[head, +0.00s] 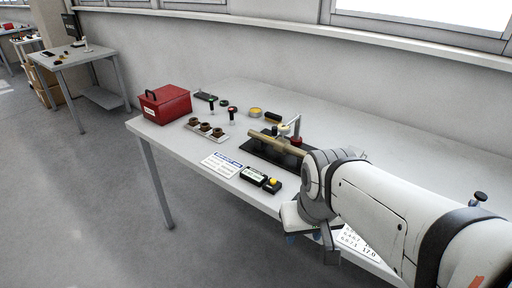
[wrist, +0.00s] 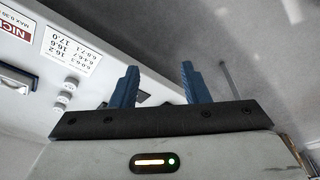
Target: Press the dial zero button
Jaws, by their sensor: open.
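A small black box (head: 268,188) with a yellow button (head: 273,181) on top sits near the table's front edge in the head view. Beside it on its left is a black unit with a pale green display (head: 252,174). Behind them, a tan shaft (head: 292,141) lies over a black base, with a post and a small round dial (head: 284,130) above. My gripper shows in the wrist view (wrist: 158,75) with two blue fingers apart and nothing between them. In the head view it is partly hidden under my wrist, right of the yellow button and off the table's front edge.
A red case (head: 165,104), a tray of brown rings (head: 206,131) and a white-and-blue card (head: 221,165) are on the left of the table. Several small tools stand behind. A printed number card (wrist: 70,48) lies near the fingers. Floor (head: 130,220) is clear in front.

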